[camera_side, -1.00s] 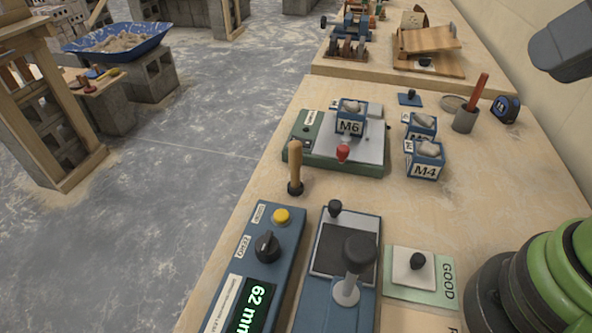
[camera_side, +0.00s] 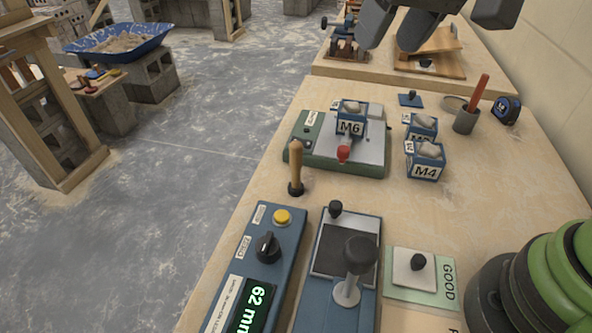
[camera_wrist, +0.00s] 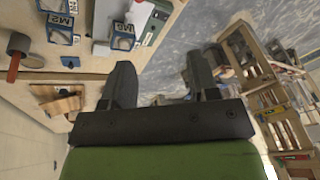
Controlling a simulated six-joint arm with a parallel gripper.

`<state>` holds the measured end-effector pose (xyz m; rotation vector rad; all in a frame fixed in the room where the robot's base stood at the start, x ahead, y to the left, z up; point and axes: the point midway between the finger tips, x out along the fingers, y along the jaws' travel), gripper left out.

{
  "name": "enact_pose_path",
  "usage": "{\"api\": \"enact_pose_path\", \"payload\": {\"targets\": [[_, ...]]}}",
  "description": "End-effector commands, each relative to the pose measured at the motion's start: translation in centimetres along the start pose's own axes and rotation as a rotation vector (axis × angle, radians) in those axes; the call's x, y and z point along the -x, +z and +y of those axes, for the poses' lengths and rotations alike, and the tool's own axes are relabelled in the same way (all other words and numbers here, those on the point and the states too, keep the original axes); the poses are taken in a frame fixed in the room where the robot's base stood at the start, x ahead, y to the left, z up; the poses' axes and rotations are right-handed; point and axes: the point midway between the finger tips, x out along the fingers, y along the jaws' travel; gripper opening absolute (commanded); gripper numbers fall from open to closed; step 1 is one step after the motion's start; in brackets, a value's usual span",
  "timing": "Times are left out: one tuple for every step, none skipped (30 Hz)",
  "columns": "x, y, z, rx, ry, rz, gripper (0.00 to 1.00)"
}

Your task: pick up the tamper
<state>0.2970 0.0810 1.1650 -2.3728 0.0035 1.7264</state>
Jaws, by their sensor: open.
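The tamper (camera_side: 296,168), with a wooden handle and a dark round foot, stands upright on the bench near its left edge, in the side view. It stands at the left front of the green-based device (camera_side: 375,163). I cannot make it out in the wrist view. My gripper (camera_side: 393,42) is at the top of the side view, above and beyond the tamper, well apart from it. In the wrist view its two dark fingers (camera_wrist: 161,78) are spread, with nothing between them.
The M6 tub (camera_side: 350,126) sits on the green-based device; the M4 tub (camera_side: 425,172) and another tub stand to its right. A grey cup (camera_side: 465,122) holds a red-handled tool. A blue control box (camera_side: 285,243) and a lever device (camera_side: 332,309) lie nearer.

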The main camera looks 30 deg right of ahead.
Motion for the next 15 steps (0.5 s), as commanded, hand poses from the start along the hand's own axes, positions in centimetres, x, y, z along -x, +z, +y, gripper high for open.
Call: {"api": "enact_pose_path", "payload": {"targets": [[-2.1, -0.8, -1.1, 0.028, 0.019, -0.034, 0.55], [-3.2, -1.2, -1.6, 0.040, 0.029, -0.049, 0.55], [-4.7, -1.6, -2.3, 0.058, 0.043, -0.068, 0.55], [-5.8, -1.9, -2.8, 0.071, 0.054, -0.081, 0.55], [-7.0, -2.1, -3.3, 0.085, 0.063, -0.094, 0.55], [-8.4, -2.2, -3.9, 0.100, 0.077, -0.108, 0.55], [-9.4, -2.3, -4.3, 0.111, 0.085, -0.118, 0.55], [-10.3, -2.3, -4.7, 0.121, 0.093, -0.126, 0.55], [-11.4, -2.3, -5.1, 0.134, 0.103, -0.136, 0.55], [-12.2, -2.3, -5.3, 0.143, 0.109, -0.142, 0.55], [-12.8, -2.3, -5.6, 0.149, 0.114, -0.148, 0.55], [-13.5, -2.2, -5.8, 0.156, 0.121, -0.154, 0.55], [-13.9, -2.2, -5.9, 0.160, 0.124, -0.157, 0.55], [-14.3, -2.1, -6.0, 0.164, 0.128, -0.160, 0.55], [-14.7, -2.1, -6.1, 0.167, 0.130, -0.162, 0.55]]}}
